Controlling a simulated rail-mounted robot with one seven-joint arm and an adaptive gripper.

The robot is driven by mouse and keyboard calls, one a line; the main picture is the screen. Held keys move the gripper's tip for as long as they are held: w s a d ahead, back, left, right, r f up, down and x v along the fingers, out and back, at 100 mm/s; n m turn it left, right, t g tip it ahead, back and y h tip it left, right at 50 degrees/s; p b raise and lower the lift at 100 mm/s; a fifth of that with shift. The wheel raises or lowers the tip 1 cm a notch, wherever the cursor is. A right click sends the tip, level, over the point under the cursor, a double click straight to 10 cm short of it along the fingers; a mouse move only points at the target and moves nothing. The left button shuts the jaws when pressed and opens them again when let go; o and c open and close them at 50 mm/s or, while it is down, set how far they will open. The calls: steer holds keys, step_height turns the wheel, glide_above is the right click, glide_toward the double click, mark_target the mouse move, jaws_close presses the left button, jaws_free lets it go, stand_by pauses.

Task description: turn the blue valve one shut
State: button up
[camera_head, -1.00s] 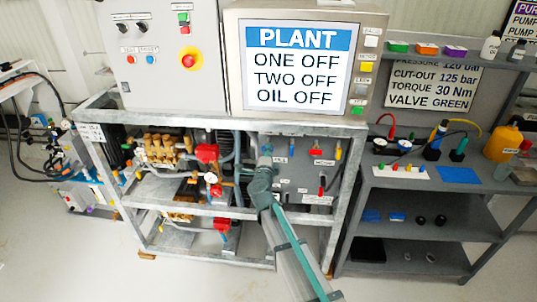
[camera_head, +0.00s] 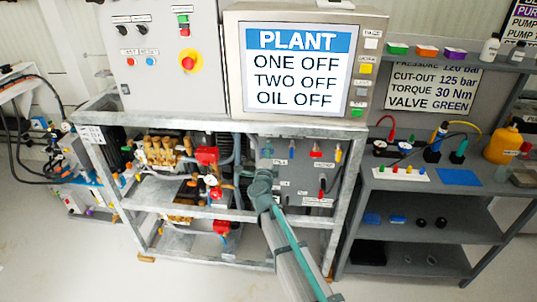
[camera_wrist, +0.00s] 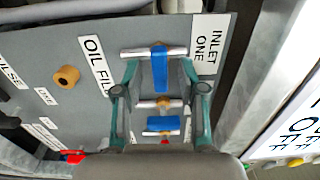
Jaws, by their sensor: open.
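A blue valve lever (camera_wrist: 159,70) on a grey pipe piece shows in the wrist view, beside a label reading INLET ONE (camera_wrist: 207,45). Its lever lies across the pipe piece. My gripper (camera_wrist: 159,78) is open, with one teal finger to the left of this lever and one to the right. I cannot tell whether either finger touches it. A second blue lever (camera_wrist: 162,124) sits lower, between the finger bases, partly above my gripper body. In the head view my gripper (camera_head: 243,171) is at the pump frame, mostly hidden by my wrist.
A yellow-brown round knob (camera_wrist: 67,77) and an OIL FILL label (camera_wrist: 97,65) are left of my fingers. A metal frame post (camera_wrist: 265,75) stands at right. In the head view, red valves (camera_head: 207,155) lie left of my gripper. The plant screen (camera_head: 297,66) reads ONE OFF.

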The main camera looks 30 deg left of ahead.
steer(key=v, duration=1.2)
steer(key=shift+a, duration=0.1)
